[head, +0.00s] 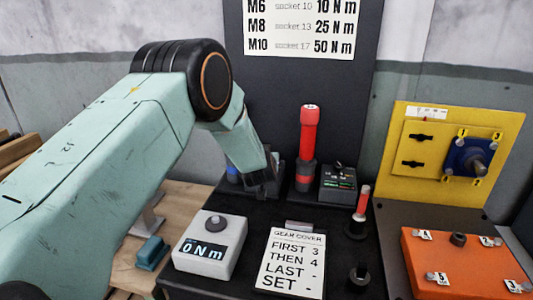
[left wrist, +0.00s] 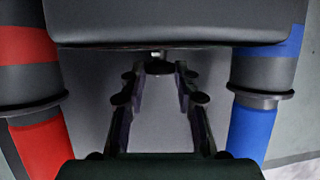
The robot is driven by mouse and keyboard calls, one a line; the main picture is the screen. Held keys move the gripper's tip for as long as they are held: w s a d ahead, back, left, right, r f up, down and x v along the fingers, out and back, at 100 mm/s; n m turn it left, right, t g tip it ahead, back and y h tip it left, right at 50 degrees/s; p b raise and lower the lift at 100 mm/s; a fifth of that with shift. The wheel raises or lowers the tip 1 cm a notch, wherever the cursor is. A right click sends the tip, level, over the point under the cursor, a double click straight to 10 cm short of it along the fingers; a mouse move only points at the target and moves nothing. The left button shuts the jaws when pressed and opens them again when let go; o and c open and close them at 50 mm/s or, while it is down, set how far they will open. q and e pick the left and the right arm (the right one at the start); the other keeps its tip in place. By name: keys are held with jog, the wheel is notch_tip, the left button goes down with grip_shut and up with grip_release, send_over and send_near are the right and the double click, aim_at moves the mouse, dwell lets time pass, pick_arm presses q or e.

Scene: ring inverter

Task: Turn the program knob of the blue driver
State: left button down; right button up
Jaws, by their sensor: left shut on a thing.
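The blue driver (head: 232,174) stands at the back of the black bench, mostly hidden behind my left arm. It also shows in the left wrist view (left wrist: 255,132), at the right side. My left gripper (head: 262,187) points down between the blue and red drivers. In the left wrist view its fingers (left wrist: 158,74) converge on a small dark part with a light mark, which looks like the program knob (left wrist: 157,56). The gripper is shut on it. The knob is mostly covered, so its setting cannot be read. My right gripper is out of view.
The red driver (head: 308,130) stands upright just right of my gripper, beside a dark box (head: 338,183) with a knob and display. In front are a white meter (head: 207,265) reading 0 Nm and a gear cover card (head: 291,262). A yellow panel (head: 405,180) and orange cover (head: 450,270) stand right.

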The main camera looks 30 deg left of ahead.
pick_arm(q)
jog(key=shift+d+n+g+y+p, duration=0.1)
jog(key=shift+n+g+y+p, duration=0.2)
jog(key=shift+n+y+p, duration=0.2)
dwell(0.3)
jog(key=c, duration=1)
grip_release()
jog(key=shift+r, duration=0.1)
jog(key=v, duration=1.2)
jog(key=shift+d, duration=0.15)
